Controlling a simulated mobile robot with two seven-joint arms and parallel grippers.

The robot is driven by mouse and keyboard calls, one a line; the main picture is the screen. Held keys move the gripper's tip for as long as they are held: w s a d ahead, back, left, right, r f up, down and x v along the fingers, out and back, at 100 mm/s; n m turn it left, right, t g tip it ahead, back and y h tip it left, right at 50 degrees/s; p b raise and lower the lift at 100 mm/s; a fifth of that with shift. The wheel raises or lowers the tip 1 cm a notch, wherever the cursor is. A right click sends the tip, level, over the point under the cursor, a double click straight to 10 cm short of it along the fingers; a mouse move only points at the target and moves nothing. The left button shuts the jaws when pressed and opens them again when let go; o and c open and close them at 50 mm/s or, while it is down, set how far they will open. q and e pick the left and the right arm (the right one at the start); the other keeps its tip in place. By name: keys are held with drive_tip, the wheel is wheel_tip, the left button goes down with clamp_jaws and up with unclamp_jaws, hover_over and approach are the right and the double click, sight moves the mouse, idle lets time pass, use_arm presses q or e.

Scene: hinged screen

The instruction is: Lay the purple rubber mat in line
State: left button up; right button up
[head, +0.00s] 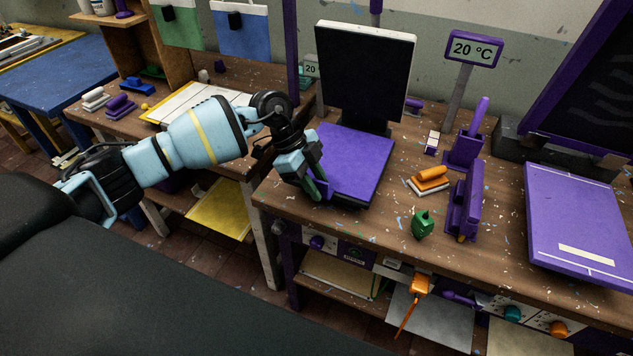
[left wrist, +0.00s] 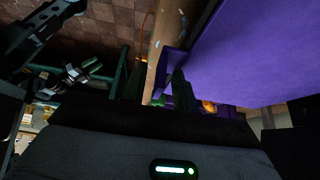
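A purple rubber mat (head: 357,158) lies on a dark flat base in front of an upright black panel. Its surface fills the upper right of the left wrist view (left wrist: 260,50). My left gripper (head: 318,190) is at the mat's near left corner, its dark green fingers close to the edge. In the left wrist view the fingers (left wrist: 155,88) stand apart, one overlapping the purple. I cannot tell whether they touch the mat. A pale-green-tipped device at the left of that view may be my right gripper (left wrist: 80,74); its state is unclear.
A purple board (head: 575,215) with white lines and a cream strip lies on the right. Purple stands (head: 465,200), an orange-handled block (head: 430,180) and a green object (head: 422,224) stand between. A sign (head: 473,49) reads 20 °C.

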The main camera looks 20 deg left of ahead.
use_arm(q)
drive_tip(key=shift+r, duration=3.55)
drive_tip(key=s+d+f+m+t+h, duration=0.1)
drive_tip(key=s+d+h, duration=0.3)
drive_tip(key=d+h, duration=0.3)
drive_tip(key=s+d+f+m+t+h, duration=0.1)
drive_tip(key=s+d+h, duration=0.35)
drive_tip(key=d, duration=0.45)
drive_tip(key=s+a+f+n+t+y, duration=0.3)
drive_tip(key=a+f+n+t+y, duration=0.65)
drive_tip(key=f+n+t, duration=0.55)
drive_tip(key=s+a+f+n+g+y, duration=0.1)
drive_tip(key=s+a+f+g+y, duration=0.2)
drive_tip(key=s+f, duration=0.4)
drive_tip(key=s+a+f+n+g+y, duration=0.2)
drive_tip(key=s+f, duration=0.4)
drive_tip(key=s, duration=0.4)
drive_tip(key=shift+a+f+g+y, duration=0.4)
drive_tip(key=shift+a+g+y, duration=0.2)
drive_tip(key=shift+a+g, duration=0.55)
